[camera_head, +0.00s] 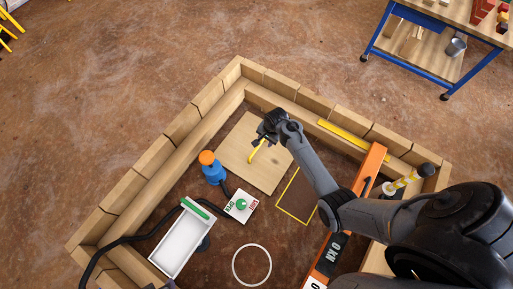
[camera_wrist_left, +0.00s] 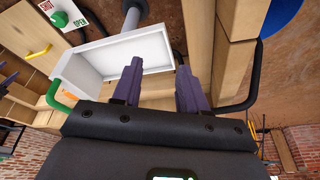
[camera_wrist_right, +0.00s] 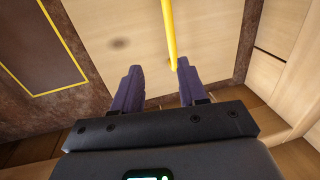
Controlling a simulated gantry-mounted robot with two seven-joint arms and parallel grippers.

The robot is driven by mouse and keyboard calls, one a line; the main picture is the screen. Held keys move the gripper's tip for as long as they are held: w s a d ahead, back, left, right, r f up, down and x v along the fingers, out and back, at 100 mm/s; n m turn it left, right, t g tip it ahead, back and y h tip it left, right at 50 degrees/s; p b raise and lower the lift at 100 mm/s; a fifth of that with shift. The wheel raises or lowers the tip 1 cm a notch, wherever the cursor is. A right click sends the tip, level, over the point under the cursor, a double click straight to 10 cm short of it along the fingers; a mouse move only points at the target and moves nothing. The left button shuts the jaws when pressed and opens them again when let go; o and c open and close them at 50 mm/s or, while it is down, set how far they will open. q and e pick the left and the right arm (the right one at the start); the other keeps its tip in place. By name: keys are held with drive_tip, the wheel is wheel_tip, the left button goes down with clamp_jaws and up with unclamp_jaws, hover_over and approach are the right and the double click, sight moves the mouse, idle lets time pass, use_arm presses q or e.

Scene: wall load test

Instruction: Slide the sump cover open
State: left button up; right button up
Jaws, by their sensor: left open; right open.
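The sump cover (camera_head: 232,152) is a pale plywood panel lying flat inside a timber frame. A yellow bar handle (camera_head: 257,153) runs along it, and shows in the right wrist view (camera_wrist_right: 170,30). My right gripper (camera_head: 264,139) is over the cover at the handle's far end. In the right wrist view its fingers (camera_wrist_right: 157,72) are apart, with the handle's near end between or just above them, closer to the right finger. Contact cannot be told.
A yellow-outlined rectangle (camera_head: 281,210) lies right of the cover. A switch box marked open and shut (camera_head: 240,206), a blue bottle-shaped thing with an orange top (camera_head: 213,173) and the tray (camera_head: 180,242) stand left. An orange beam (camera_head: 366,172) crosses at right. Timber walls (camera_head: 160,150) surround the area.

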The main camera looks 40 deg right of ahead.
sight(259, 146)
drive_tip(key=w+f+b, duration=0.1)
drive_tip(key=f+b, duration=0.1)
drive_tip(key=f, duration=0.1)
drive_tip(key=w+f+b, duration=0.1)
drive_tip(key=f+b, duration=0.1)
drive_tip(key=f, duration=0.1)
drive_tip(key=w+f+b, duration=0.1)
drive_tip(key=f+b, duration=0.1)
drive_tip(key=f, duration=0.1)
drive_tip(key=shift+w+a+f, duration=0.15)
drive_tip(key=shift+w+f, duration=0.1)
drive_tip(key=shift+w, duration=0.05)
use_arm(q)
wheel_tip(259, 146, down, 8)
drive_tip(key=b, duration=0.1)
use_arm(e)
drive_tip(key=shift+w+a+f, duration=0.1)
drive_tip(key=shift+f, duration=0.5)
use_arm(q)
drive_tip(key=shift+w, duration=0.1)
use_arm(e)
clamp_jaws()
